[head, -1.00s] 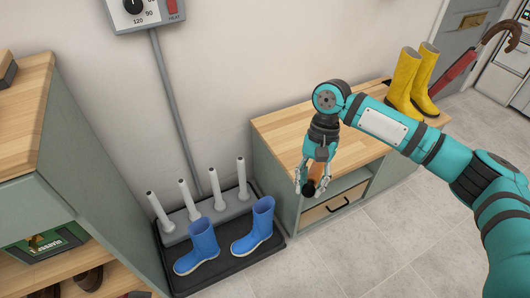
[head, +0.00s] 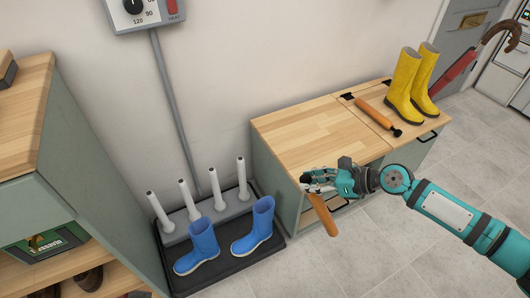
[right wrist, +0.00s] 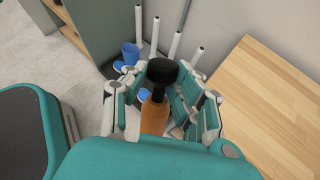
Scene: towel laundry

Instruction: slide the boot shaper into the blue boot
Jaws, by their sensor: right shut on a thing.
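My right gripper (head: 320,186) is shut on an orange-brown boot shaper (head: 323,214), in front of the bench and right of the boots. The shaper slants down and to the right below the fingers. In the right wrist view, the fingers (right wrist: 162,105) flank the shaper (right wrist: 154,118), and its black knob (right wrist: 162,71) shows. Two blue boots stand upright on a black tray, a left one (head: 200,248) and a right one (head: 256,228), both apart from the shaper. A blue boot also shows in the right wrist view (right wrist: 131,56). My left gripper is out of view.
Several pale drying pegs (head: 184,196) rise behind the boots on the black tray (head: 225,265). The wood-topped bench (head: 310,135) carries a second orange shaper (head: 377,116) and yellow boots (head: 404,83). A green-grey cabinet (head: 100,180) stands left. Floor before the bench is clear.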

